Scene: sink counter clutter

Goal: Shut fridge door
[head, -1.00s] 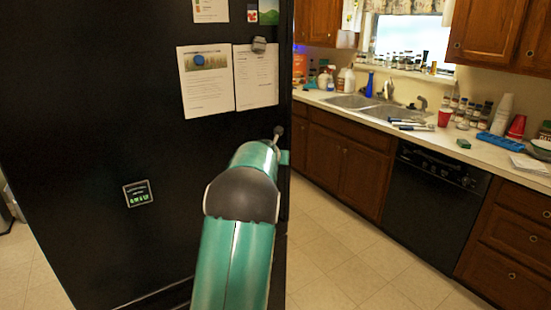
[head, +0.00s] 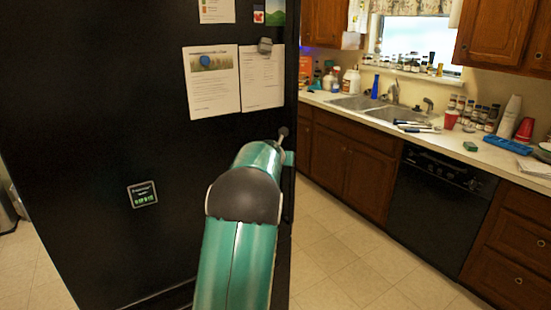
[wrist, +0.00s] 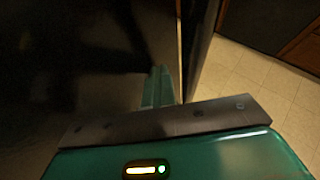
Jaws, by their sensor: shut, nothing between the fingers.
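The black fridge (head: 90,120) fills the left half of the head view, with papers and magnets on its flat face. Its right edge runs upright beside my arm. I cannot tell from this angle which face is the door or how far it stands open. My gripper (wrist: 158,88) is shut and empty in the wrist view, close to the dark glossy fridge surface (wrist: 80,95) near its upright edge. Contact is unclear. In the head view my teal arm hides most of the gripper near that edge.
Tiled floor (head: 345,260) is clear between fridge and cabinets.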

